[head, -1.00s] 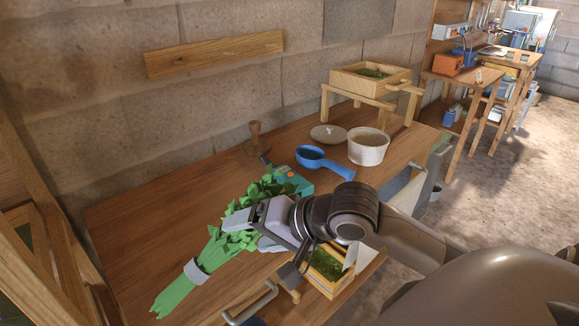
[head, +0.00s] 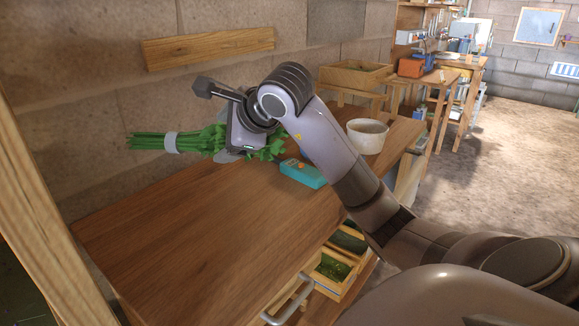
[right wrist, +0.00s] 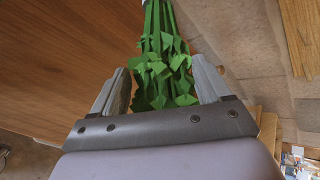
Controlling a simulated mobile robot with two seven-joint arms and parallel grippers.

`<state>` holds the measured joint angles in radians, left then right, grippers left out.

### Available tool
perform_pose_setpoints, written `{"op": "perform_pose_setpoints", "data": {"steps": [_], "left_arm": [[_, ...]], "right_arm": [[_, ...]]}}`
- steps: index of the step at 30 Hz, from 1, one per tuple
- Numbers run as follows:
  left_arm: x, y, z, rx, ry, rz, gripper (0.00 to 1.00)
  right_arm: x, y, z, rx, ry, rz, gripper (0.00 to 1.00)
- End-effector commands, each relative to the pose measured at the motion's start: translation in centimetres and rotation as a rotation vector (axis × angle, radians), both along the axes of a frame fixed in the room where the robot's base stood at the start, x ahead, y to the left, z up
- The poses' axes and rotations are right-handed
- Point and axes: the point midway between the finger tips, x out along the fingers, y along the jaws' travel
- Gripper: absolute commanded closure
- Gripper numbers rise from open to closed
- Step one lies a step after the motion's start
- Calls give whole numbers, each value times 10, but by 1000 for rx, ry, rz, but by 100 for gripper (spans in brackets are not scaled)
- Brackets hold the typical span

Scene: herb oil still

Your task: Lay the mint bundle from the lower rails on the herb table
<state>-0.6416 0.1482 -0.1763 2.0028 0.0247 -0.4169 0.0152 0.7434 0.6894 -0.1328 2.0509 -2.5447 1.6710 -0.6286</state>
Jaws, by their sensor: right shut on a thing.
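The mint bundle (head: 155,142) is a green leafy bunch with long stems and a pale band around them. My right gripper (head: 228,152) is shut on its leafy part and holds it above the herb table (head: 170,230), with the stems pointing left. In the right wrist view the leaves of the bundle (right wrist: 165,70) sit between the two grey fingers of the gripper (right wrist: 165,90). The wooden table top is bare below and in front of the bundle. My left gripper is not in view.
A teal device (head: 303,173) and a white pot (head: 367,136) stand toward the table's right end. A wooden tray (head: 355,73) is raised on a stand behind. A wooden post (head: 45,160) stands at the left.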

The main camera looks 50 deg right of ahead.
Motion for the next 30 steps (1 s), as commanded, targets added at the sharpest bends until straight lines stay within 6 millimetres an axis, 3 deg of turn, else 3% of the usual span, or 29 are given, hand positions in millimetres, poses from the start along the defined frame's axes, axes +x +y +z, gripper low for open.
{"op": "perform_pose_setpoints", "data": {"steps": [8, 24, 30], "left_arm": [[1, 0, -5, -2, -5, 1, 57], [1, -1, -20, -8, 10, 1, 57], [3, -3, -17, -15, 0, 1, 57]], "right_arm": [[1, -8, -1, 45, -16, -73, 100], [0, -7, -121, 46, -11, -71, 100], [1, -8, -147, 44, -18, -71, 100]]}}
